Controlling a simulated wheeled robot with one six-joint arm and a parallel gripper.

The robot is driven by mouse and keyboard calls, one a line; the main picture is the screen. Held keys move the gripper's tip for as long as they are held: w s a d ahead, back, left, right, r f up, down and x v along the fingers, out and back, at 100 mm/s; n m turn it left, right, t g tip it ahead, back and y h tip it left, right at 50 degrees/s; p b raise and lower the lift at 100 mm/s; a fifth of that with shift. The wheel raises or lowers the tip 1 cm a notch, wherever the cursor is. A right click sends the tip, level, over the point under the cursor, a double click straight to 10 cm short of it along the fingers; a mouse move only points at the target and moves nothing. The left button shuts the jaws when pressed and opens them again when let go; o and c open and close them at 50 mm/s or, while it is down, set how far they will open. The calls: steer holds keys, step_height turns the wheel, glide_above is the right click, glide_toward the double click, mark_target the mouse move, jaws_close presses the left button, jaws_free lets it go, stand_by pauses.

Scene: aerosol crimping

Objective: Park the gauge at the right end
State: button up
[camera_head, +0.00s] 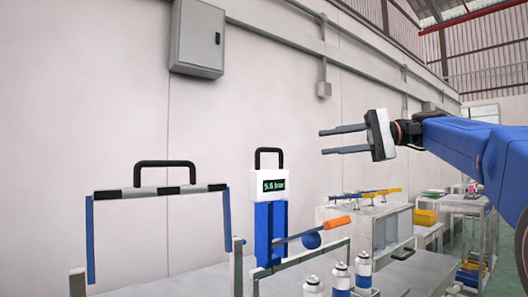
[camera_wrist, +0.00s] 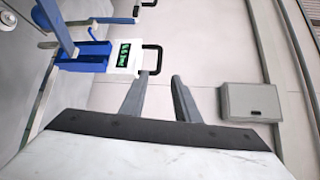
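The gauge (camera_head: 269,185) is a white box with a dark display reading about 5.5 bar in green and a black loop handle on top. It is on a blue upright post (camera_head: 265,240) in the middle of the head view. In the wrist view the gauge (camera_wrist: 124,58) appears sideways, left of the fingers, with its black handle (camera_wrist: 153,58) close to the left fingertip in the picture. My gripper (camera_head: 321,142) is raised to the right of the gauge and higher than it. Its two fingers (camera_wrist: 162,77) are apart with nothing between them.
A black-and-white striped bar (camera_head: 160,191) with a black handle stands left on blue posts. An orange-handled lever (camera_head: 337,222) with a blue ball is right of the gauge. Several white cans (camera_head: 340,274) stand in front. A grey wall box (camera_wrist: 252,102) hangs behind.

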mark_target(273, 150)
steer(key=x, duration=1.7)
steer(key=shift+s, duration=0.15)
jaws_close()
